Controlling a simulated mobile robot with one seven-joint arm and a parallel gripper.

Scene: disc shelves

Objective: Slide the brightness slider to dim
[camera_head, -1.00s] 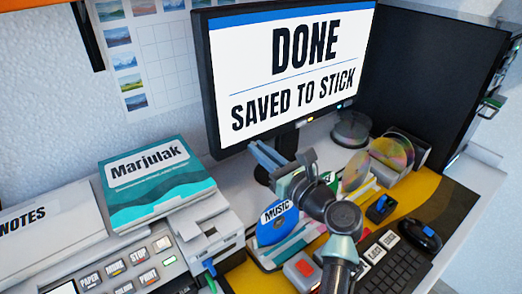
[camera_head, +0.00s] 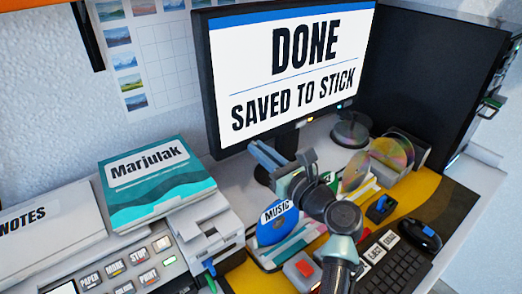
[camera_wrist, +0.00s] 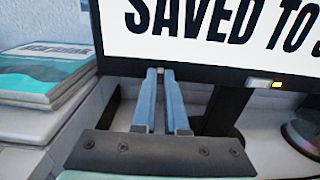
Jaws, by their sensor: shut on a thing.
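The monitor (camera_head: 285,75) reads "DONE SAVED TO STICK"; its lower bezel (camera_wrist: 215,75) crosses the wrist view. My gripper (camera_head: 254,146) is at the left part of that lower edge. In the wrist view my gripper's (camera_wrist: 160,73) two pale blue fingers are close together, their tips at the bezel. They are shut on a small grey piece, apparently the brightness slider's knob, mostly hidden between the tips. No dim or bright marking is readable. A whitish button and an orange light (camera_wrist: 278,85) sit farther right on the bezel.
The monitor stand (camera_wrist: 228,108) is just right of my fingers. A blue MUSIC disc (camera_head: 277,222), other discs (camera_head: 392,153) and a keyboard (camera_head: 395,270) lie around my arm.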

